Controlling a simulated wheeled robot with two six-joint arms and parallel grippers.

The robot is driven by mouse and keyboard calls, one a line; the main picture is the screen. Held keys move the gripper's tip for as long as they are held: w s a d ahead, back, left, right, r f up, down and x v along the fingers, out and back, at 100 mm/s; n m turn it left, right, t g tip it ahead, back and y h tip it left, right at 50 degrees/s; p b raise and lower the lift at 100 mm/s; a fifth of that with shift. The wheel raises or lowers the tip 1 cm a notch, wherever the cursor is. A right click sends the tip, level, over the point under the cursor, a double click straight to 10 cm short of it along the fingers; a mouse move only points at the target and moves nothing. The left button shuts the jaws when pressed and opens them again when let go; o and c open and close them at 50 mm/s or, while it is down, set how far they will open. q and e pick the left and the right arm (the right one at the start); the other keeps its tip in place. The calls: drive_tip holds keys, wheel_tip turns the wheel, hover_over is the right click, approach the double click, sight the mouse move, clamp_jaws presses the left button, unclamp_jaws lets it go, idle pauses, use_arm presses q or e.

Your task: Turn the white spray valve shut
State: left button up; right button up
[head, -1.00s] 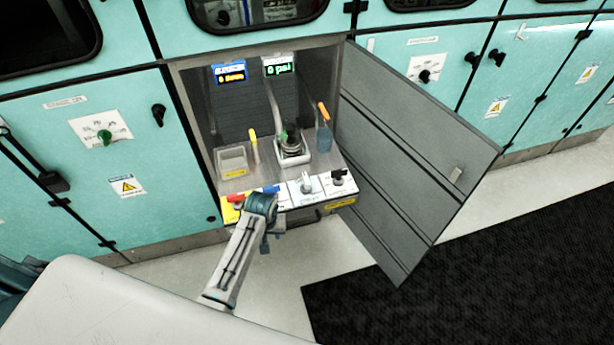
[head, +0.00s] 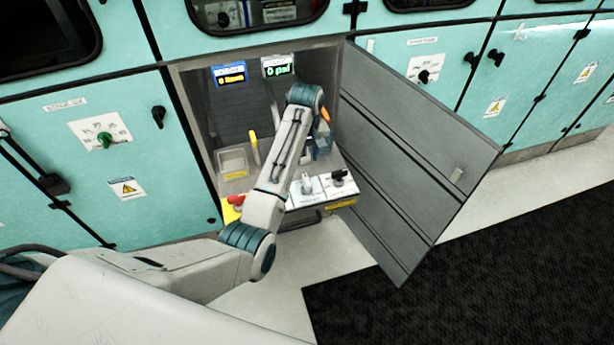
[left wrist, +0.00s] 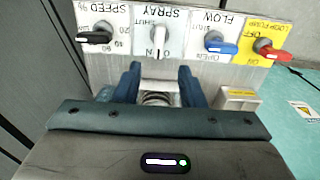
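The white spray valve (head: 307,183) is on the front control panel of the open cabinet. It also shows in the left wrist view (left wrist: 161,40), where its handle lies roughly up and down, its lower end covering part of the lower word. The SPRAY and SHUT labels appear upside down there. My left arm reaches into the cabinet, and the head view mostly hides its gripper behind the wrist. In the left wrist view my left gripper (left wrist: 160,76) has its two blue fingers apart, below the white valve and not around it. My right gripper is not in view.
The black speed knob (left wrist: 97,37) and blue flow handle (left wrist: 218,43) flank the valve. A red pump handle (left wrist: 272,50) sits farther right. The open cabinet door (head: 420,150) stands right of the arm. A pale tray (head: 233,160) and yellow-handled item (head: 253,147) are inside.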

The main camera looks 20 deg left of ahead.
sight(306, 179)
use_arm(q)
wheel_tip(306, 179, down, 10)
drive_tip(key=shift+f+p, duration=0.15)
drive_tip(key=shift+p, duration=0.75)
clamp_jaws()
